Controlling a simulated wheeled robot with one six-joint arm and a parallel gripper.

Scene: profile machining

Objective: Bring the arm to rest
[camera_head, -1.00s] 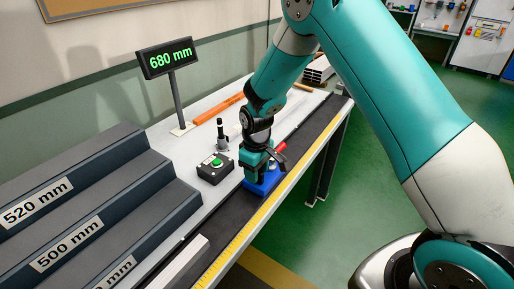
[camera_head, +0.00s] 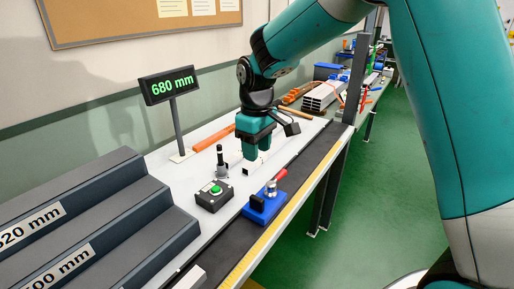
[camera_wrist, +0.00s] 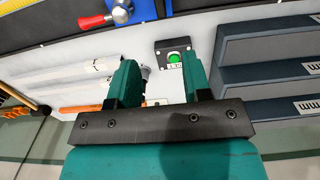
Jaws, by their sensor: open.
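My arm reaches in from the right in the head view. My gripper (camera_head: 257,157) hangs above the bench behind the blue clamp block (camera_head: 265,203), pointing down. In the wrist view its two teal fingers (camera_wrist: 160,82) stand apart with nothing between them. The blue block sits on the dark rail with a red-handled lever (camera_head: 278,175) and a silver knob on it. The lever also shows at the top of the wrist view (camera_wrist: 95,20). My gripper is apart from the block.
A black box with a green button (camera_head: 214,195) and a dark upright post (camera_head: 220,160) stand on the bench (camera_head: 190,180). A display reading 680 mm (camera_head: 170,86) stands behind. Dark stepped racks (camera_head: 90,230) fill the left. Metal profiles (camera_head: 322,96) lie at the far end.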

